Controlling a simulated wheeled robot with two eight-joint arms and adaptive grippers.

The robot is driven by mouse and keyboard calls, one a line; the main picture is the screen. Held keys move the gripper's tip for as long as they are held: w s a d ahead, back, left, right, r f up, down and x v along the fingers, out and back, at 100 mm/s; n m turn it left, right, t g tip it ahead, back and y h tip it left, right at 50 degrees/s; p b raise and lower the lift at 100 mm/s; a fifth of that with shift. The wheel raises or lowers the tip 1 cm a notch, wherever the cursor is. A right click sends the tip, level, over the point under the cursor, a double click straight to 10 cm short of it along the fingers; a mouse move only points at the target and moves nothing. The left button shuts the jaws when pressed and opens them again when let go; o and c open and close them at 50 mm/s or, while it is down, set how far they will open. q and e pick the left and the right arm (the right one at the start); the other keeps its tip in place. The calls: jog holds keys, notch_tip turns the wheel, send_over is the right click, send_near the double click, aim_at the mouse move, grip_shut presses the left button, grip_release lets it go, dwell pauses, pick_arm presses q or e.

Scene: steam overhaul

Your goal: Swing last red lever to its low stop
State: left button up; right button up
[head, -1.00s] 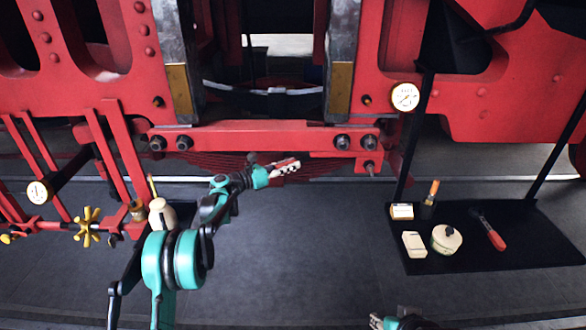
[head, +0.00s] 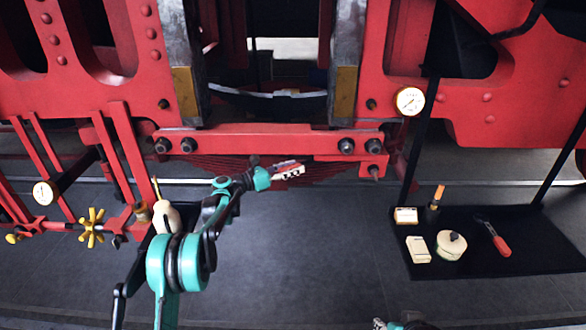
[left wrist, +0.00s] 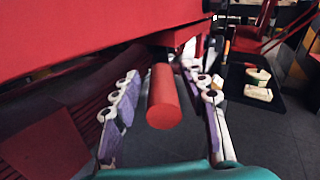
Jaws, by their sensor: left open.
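My left gripper (head: 289,170) is just below the red crossbeam (head: 265,141) in the head view. In the left wrist view my left gripper (left wrist: 165,105) is open, with its fingers on either side of a red cylinder (left wrist: 164,97), which looks like a lever's grip. The cylinder points toward the camera and I cannot tell whether the fingers touch it. The rest of that lever is hidden in the head view. My right gripper (head: 385,324) shows only in part at the bottom edge of the head view, and its fingers are unclear.
A black tray (head: 480,262) at the right holds small boxes, a round tin (head: 450,245) and a red-handled tool (head: 500,243). A yellow hand wheel (head: 91,228) and red bars stand at the left. The grey floor between is clear.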

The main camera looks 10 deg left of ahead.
pick_arm(q)
jog(key=v, duration=1.1)
jog(key=shift+s+a, duration=0.2)
jog(key=shift+a, duration=0.05)
jog(key=s+d+m+g+y+b, duration=0.1)
jog(key=s+d+m+y, duration=0.25)
jog(key=s, duration=0.35)
jog(key=s+d+r+m+g+y, duration=0.1)
jog(key=s+d+m+y, duration=0.1)
jog(key=s+m, duration=0.4)
jog(key=s+d+m+g+y+b, duration=0.15)
jog(key=s+m, duration=0.25)
jog(key=s, duration=0.4)
jog(key=s+a+f+m+y, duration=0.2)
jog(key=s+f+m, duration=0.1)
jog(key=s, duration=0.4)
jog(key=s+a+f+m+y, duration=0.2)
jog(key=s+f+m+y, duration=0.1)
jog(key=s+m, duration=0.3)
jog(key=s+a+f+m+y, duration=0.2)
jog(key=s+f+m+y, duration=0.1)
jog(key=s, duration=0.6)
jog(key=shift+m+t, duration=0.35)
jog(key=shift+m, duration=0.4)
